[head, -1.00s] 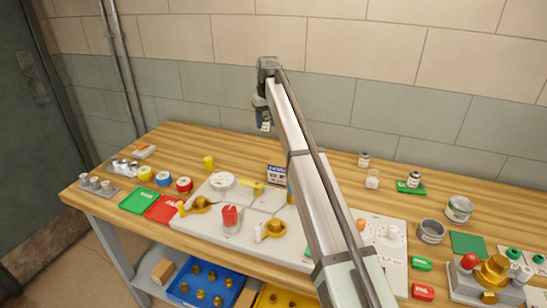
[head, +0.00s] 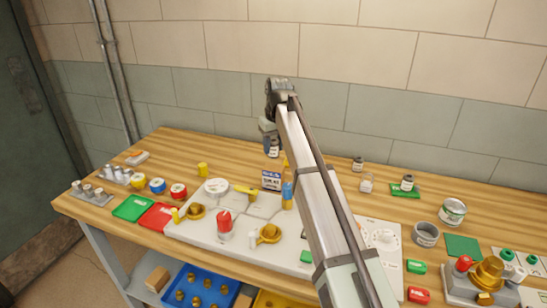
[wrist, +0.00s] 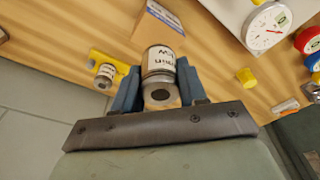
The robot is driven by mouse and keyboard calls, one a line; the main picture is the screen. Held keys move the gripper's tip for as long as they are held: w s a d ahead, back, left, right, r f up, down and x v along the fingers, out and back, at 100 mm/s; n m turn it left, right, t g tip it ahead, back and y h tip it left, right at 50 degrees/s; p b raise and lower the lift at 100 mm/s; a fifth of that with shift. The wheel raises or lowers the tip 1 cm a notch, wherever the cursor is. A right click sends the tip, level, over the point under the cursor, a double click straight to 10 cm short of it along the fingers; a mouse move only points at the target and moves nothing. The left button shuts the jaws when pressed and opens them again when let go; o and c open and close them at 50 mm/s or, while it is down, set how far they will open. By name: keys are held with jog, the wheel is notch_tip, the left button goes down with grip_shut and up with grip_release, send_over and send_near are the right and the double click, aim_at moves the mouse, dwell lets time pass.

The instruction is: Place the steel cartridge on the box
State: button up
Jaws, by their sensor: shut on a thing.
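My gripper (head: 270,137) is shut on the steel cartridge (head: 274,149), a small cylinder with a white label, and holds it above the far part of the bench. In the wrist view the cartridge (wrist: 158,58) sits between the two blue fingers of my gripper (wrist: 157,88), its round end towards the camera. The box (head: 271,181), small with a blue and white printed front, stands on the bench below and slightly nearer than the cartridge in the head view. The box (wrist: 158,28) shows its brown top just beyond the cartridge in the wrist view, partly hidden by it.
A similar labelled jar (wrist: 105,75) stands on a yellow piece near the held cartridge. A yellow cup (head: 203,169), a round gauge (head: 215,187) and a blue and orange cylinder (head: 287,195) are around the box. Bare wood lies between the yellow cup and the box.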

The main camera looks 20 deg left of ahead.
aim_at(274, 156)
jog(key=shift+f, duration=2.2)
jog(key=shift+f, duration=0.15)
jog(key=o, duration=1.3)
jog(key=shift+c, duration=0.2)
jog(key=r, duration=0.4)
jog(key=s+r, duration=0.1)
jog(key=r, duration=0.3)
jog(key=d+r, duration=0.1)
jog(key=r, duration=0.3)
jog(key=shift+s+d+r, duration=0.1)
jog(key=shift+s, duration=0.05)
